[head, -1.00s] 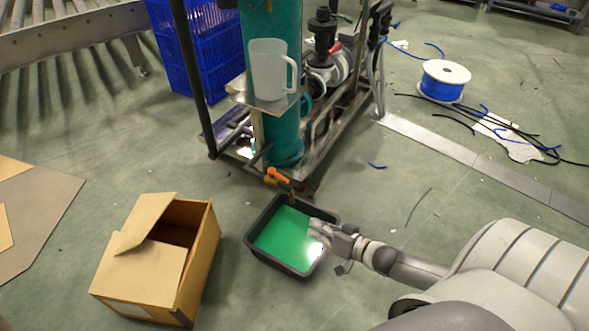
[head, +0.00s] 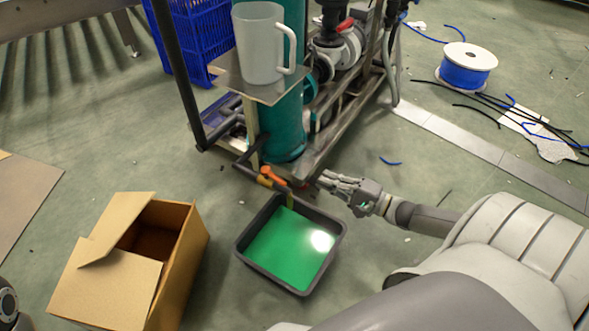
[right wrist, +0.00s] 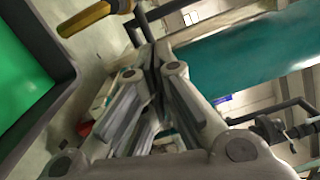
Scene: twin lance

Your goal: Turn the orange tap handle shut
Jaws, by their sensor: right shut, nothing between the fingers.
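The orange tap handle (head: 272,176) sits on a small tap at the foot of the teal column, just above the near edge of the skid. My right gripper (head: 322,181) is shut and empty, to the right of the tap and apart from the handle. Its fingers (right wrist: 152,62) are together in the wrist view. My left gripper is not in view.
The teal column (head: 283,130) stands on a metal-framed skid with pipes. A clear jug (head: 260,45) stands on a small shelf (head: 262,90) above the tap. An open cardboard box (head: 110,275) is at the left. A blue cable spool (head: 467,70) and loose cables lie at the right.

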